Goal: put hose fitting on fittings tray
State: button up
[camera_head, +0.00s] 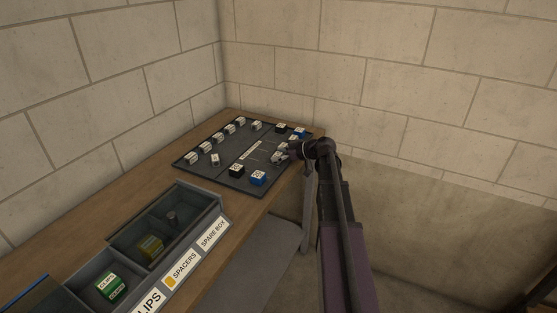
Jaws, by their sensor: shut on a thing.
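The dark tray (207,178) lies on the wooden bench in the corner and holds several small light-grey and white pieces, plus black and blue blocks. A white label strip lies across its middle, too small to read. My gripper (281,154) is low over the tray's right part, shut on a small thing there. The gripper's own parts and the small size hide most of that thing, so I cannot tell for sure that it is the hose fitting, or whether it touches the tray.
A dark divided bin (212,209) stands at the front left, labelled SPARE BOX, SPACERS and CLIPS. It holds a small dark piece (171,217), an olive-yellow block (151,247) and a green box (112,287). A black block (236,171) and a blue block (258,177) sit near the tray's front edge. Block walls close the corner.

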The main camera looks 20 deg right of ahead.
jog(key=shift+f, duration=0.15)
jog(key=shift+f, duration=0.2)
jog(key=o, duration=1)
jog(key=shift+c, duration=0.2)
jog(key=p+v, duration=0.5)
jog(key=v, duration=0.9)
jog(key=shift+w, duration=0.1)
